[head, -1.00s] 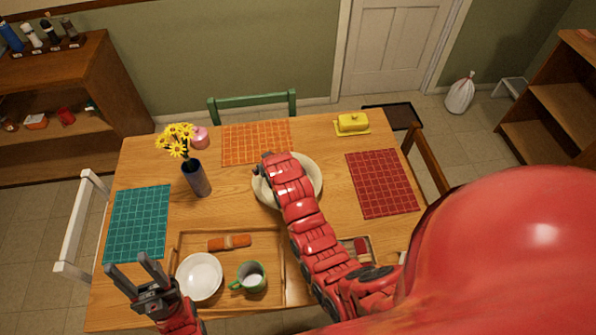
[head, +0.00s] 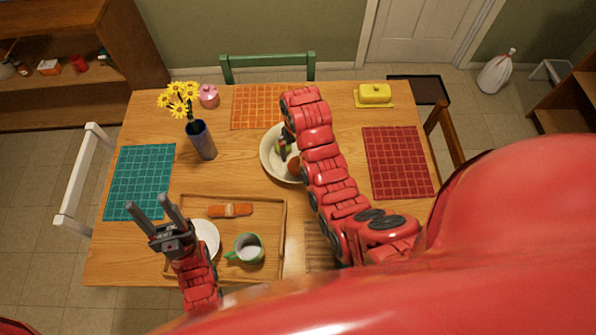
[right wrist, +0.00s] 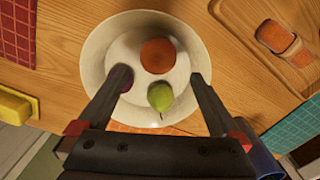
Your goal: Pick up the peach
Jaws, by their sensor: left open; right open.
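The peach is a round orange-brown fruit (right wrist: 158,55) lying in a cream bowl (right wrist: 97,62). In the head view part of the peach (head: 295,168) shows beside my right arm. A green pear (right wrist: 160,97) and a dark purple fruit (right wrist: 125,77) lie in the bowl too. My right gripper (right wrist: 160,76) is open above the bowl; its fingers spread across the pear's sides, with the peach beyond the fingertips. It holds nothing. In the head view my right arm hides much of the bowl (head: 268,166).
A wooden tray (head: 279,240) holds a white plate (head: 207,240), a green mug (head: 246,248) and an orange-brown item (head: 230,210). A vase (head: 202,140) of yellow flowers stands left of the bowl. A yellow butter dish (head: 374,95) and red placemat (head: 397,162) lie to the right.

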